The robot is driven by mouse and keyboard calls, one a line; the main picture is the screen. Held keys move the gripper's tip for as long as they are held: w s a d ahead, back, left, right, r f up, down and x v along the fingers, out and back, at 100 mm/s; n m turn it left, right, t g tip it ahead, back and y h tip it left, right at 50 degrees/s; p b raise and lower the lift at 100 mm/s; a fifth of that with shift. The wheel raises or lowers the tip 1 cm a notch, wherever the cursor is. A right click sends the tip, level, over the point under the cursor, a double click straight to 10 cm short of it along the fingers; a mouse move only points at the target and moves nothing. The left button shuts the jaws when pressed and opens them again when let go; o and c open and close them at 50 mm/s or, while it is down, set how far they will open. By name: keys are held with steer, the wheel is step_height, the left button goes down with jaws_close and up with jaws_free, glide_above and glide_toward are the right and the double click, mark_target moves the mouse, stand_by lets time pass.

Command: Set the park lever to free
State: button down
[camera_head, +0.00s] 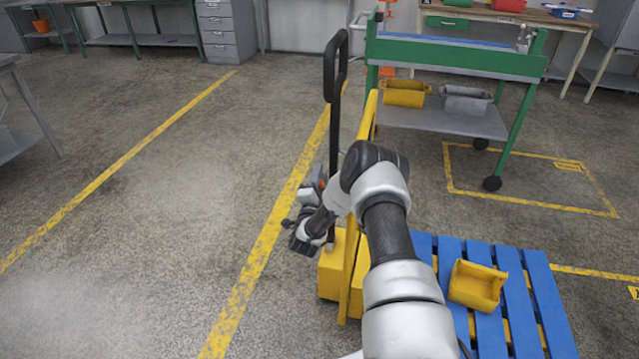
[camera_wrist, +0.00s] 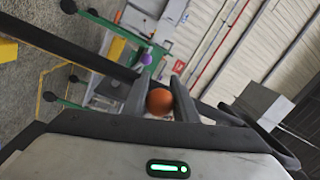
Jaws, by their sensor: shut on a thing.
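The pallet truck has a yellow body (camera_head: 336,270) and a tall black handle (camera_head: 334,110) with a loop at its top. The park lever's round orange knob (camera_wrist: 160,102) shows in the wrist view. My gripper (camera_wrist: 160,92) is shut on the knob, with one dark finger on each side of it. The lever's stem is hidden behind the gripper body. In the head view my gripper (camera_head: 311,190) is low beside the handle pole, and the knob cannot be made out clearly there. The lever's setting cannot be read.
A blue pallet (camera_head: 540,305) with a yellow bin (camera_head: 477,285) lies at right, close to my arm. A green trolley (camera_head: 455,60) with bins stands behind the truck. A dark bar (camera_wrist: 70,45) crosses the wrist view. The floor (camera_head: 170,220) at left is clear.

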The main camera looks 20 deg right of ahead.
steer(key=shift+s+d+r+m, duration=0.15)
steer(key=shift+d+r+m, duration=0.1)
steer(key=shift+r+m, duration=0.35)
steer(key=shift+s+d+r+m, duration=0.1)
steer(key=shift+d+r+m, duration=0.15)
steer(key=shift+r+m, duration=0.3)
steer(key=shift+d, duration=0.1)
steer(key=c, duration=1.4)
jaws_free()
steer(key=shift+s, duration=0.1)
steer(key=shift+f, duration=0.1)
steer(key=p+v, duration=0.2)
steer(key=v, duration=1.5)
steer(key=shift+a+f, duration=0.2)
steer(key=shift+a, duration=0.1)
